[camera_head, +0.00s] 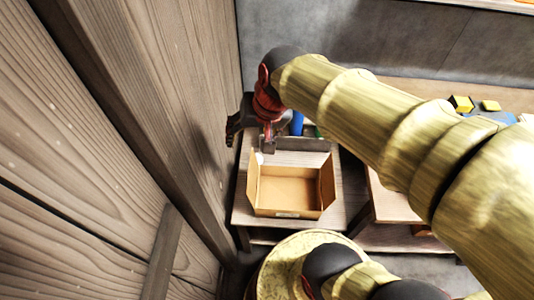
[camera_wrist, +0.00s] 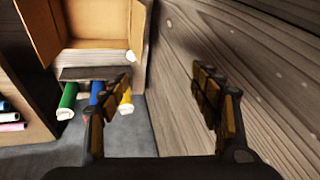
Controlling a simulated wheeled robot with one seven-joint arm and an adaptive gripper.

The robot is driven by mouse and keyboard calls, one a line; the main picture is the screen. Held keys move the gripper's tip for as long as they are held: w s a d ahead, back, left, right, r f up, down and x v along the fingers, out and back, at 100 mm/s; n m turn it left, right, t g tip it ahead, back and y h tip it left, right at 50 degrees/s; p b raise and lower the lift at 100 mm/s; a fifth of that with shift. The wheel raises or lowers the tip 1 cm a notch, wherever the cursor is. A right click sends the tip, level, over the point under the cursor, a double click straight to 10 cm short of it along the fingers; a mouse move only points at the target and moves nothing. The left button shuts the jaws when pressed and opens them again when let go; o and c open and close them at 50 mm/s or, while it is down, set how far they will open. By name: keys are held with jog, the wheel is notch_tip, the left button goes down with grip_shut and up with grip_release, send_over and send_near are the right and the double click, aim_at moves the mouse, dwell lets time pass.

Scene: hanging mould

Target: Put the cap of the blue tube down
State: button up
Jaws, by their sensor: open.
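My gripper (camera_wrist: 165,108) is open, with nothing between its fingers. In the head view it (camera_head: 268,143) hangs by the left rear of the cardboard box. The blue tube (camera_wrist: 97,92) is partly hidden behind the left finger in the wrist view. It also shows in the head view (camera_head: 297,124). A small white piece (camera_wrist: 131,57) lies on the table beside the box, apart from my fingers. It looks like a cap, but I cannot tell whose. The blue tube's end is too hidden to tell whether it is capped.
A green tube (camera_wrist: 68,96) and a yellow tube (camera_wrist: 126,103) flank the blue one at a dark grey holder (camera_wrist: 90,73). The open cardboard box (camera_head: 290,190) stands on the small table (camera_head: 242,205). A wooden wall (camera_head: 160,110) is close on the left in the head view.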

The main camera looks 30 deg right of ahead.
jog(key=s+r+n+t+h, duration=0.1)
jog(key=s+r+n, duration=0.1)
jog(key=s+n, duration=0.3)
jog(key=s, duration=0.3)
jog(key=shift+s+a+r, duration=0.15)
jog(key=shift+s+r, duration=0.15)
